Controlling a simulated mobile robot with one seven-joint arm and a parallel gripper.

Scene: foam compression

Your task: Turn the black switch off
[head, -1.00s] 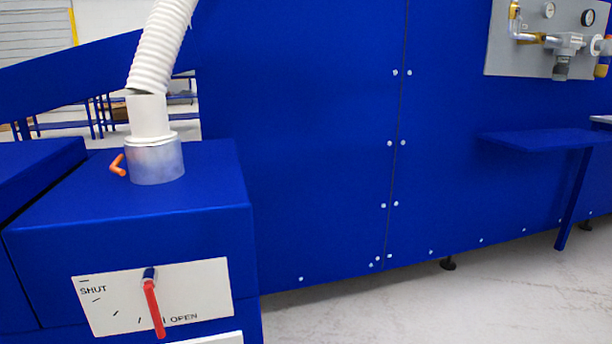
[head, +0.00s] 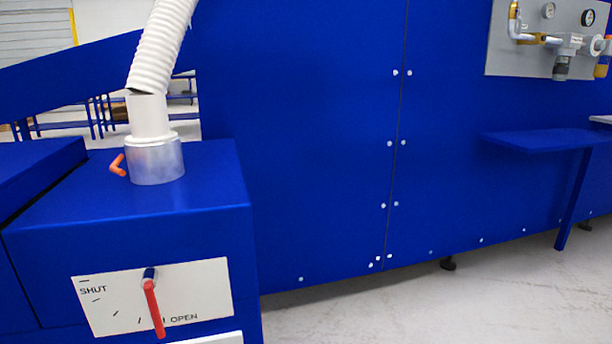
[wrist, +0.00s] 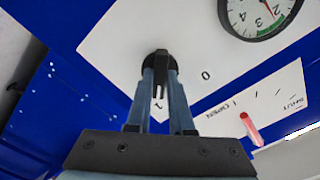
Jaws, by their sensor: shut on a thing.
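The black switch (wrist: 160,66) sits on a white panel (wrist: 118,42) in the wrist view, with a "0" printed to its right and a "1" below it. Its handle appears to point down the picture toward the "1". My gripper (wrist: 162,75) is shut on the switch, one blue-grey finger on each side of the handle. The fingers hide part of the switch's sides. The head view shows neither the switch nor my gripper.
A round gauge (wrist: 258,12) is beside the switch. A red lever (wrist: 250,127) on a SHUT/OPEN plate also shows in the head view (head: 154,308), pointing near OPEN. A white hose (head: 160,45) rises from the blue box (head: 80,205).

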